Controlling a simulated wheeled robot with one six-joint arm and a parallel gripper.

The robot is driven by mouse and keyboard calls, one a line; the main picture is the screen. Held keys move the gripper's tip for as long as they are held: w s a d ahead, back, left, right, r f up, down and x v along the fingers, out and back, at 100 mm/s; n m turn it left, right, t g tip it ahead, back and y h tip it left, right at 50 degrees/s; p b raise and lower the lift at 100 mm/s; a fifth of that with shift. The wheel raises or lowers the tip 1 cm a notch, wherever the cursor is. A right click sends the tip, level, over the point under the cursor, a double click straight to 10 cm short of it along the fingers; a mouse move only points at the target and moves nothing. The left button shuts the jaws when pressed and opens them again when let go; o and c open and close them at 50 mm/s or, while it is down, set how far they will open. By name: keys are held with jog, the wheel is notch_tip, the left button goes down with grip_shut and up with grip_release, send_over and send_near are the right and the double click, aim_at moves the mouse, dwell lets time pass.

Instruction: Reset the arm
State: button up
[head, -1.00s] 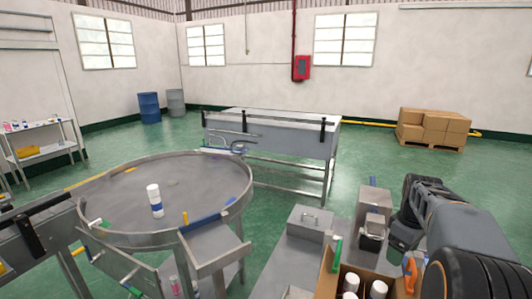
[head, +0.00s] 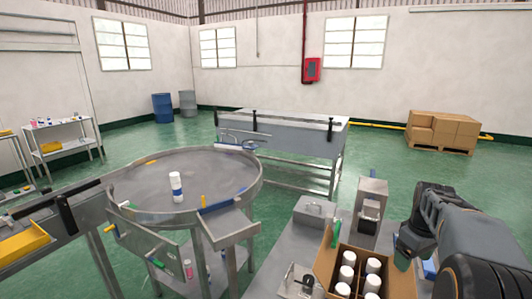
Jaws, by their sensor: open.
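My arm is at the right of the head view, folded in beside the workbench. My gripper (head: 402,250) hangs at its near end, dark and small in the picture, beside the cardboard box; its fingers are hard to make out. I see nothing held in it. The cardboard box (head: 328,262) stands open at the bottom, with several white-capped cans (head: 348,258) upright inside. A white can with a blue band (head: 176,187) stands upright on the round metal turntable (head: 225,163).
A grey bench (head: 300,225) carries a metal box and a crimping-like machine (head: 370,205) close to my arm. A conveyor table (head: 290,138) stands behind. Stacked cartons (head: 442,130) sit on a pallet at the back right. Green floor between is clear.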

jog(key=s+a+f+m+t, duration=0.1)
jog(key=s+a+m+t, duration=0.1)
jog(key=s+a, duration=0.4)
jog(key=s+a+f+m+t, duration=0.1)
jog(key=s+a, duration=0.6)
jog(key=a, duration=0.7)
jog(key=shift+s+a+m+t, duration=0.3)
jog(key=shift+m+t, duration=0.2)
jog(key=shift+m, duration=0.1)
jog(key=shift+f, duration=0.1)
